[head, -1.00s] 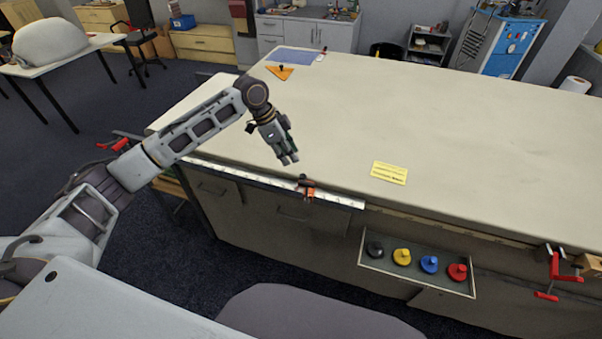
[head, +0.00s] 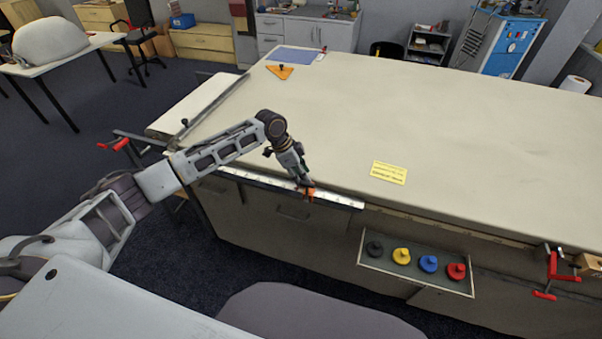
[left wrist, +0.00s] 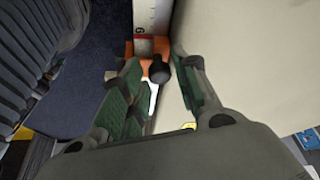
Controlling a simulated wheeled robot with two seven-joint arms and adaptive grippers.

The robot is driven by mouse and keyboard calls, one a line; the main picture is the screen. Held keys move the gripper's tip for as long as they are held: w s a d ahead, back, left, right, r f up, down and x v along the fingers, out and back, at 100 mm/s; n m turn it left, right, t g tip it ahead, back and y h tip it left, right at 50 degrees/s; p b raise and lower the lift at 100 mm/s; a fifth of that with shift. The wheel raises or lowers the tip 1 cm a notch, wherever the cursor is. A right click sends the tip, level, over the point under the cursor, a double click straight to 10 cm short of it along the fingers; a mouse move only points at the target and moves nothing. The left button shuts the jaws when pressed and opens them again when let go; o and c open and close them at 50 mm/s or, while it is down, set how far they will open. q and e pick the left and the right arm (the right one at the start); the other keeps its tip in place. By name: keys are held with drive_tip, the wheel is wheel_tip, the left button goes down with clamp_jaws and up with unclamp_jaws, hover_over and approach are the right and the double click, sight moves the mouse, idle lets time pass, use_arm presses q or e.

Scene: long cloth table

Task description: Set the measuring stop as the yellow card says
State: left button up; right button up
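The measuring stop (head: 308,192) is an orange slider with a dark knob on the white ruler (head: 340,201) along the table's front edge. My left gripper (head: 304,183) is right over it. In the left wrist view the orange stop (left wrist: 129,50) and its dark knob (left wrist: 159,71) lie just beyond and between the open fingers of my left gripper (left wrist: 155,90). A numeral on the ruler (left wrist: 145,18) shows beside the stop. The yellow card (head: 389,173) lies flat on the table; its print is too small to read. My right gripper is not in view.
A tray (head: 415,278) at the table front holds black, yellow, blue and red knobbed pieces. Red clamps (head: 552,275) sit at the right edge. An orange triangle (head: 280,72) and a blue sheet (head: 293,55) lie at the far left corner. The tabletop middle is clear.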

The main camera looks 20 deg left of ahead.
use_arm(q)
drive_tip(key=shift+c, duration=0.3)
clamp_jaws()
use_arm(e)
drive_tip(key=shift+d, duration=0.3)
use_arm(q)
drive_tip(key=shift+a, duration=0.1)
drive_tip(key=a+p, duration=0.1)
drive_tip(key=a, duration=0.4)
drive_tip(key=a+p, duration=0.1)
drive_tip(key=a, duration=0.5)
drive_tip(key=shift+w+a, duration=0.2)
drive_tip(key=shift+a, duration=0.05)
drive_tip(key=a, duration=1.3)
drive_tip(key=shift+w+a, duration=0.2)
drive_tip(key=shift+w, duration=0.05)
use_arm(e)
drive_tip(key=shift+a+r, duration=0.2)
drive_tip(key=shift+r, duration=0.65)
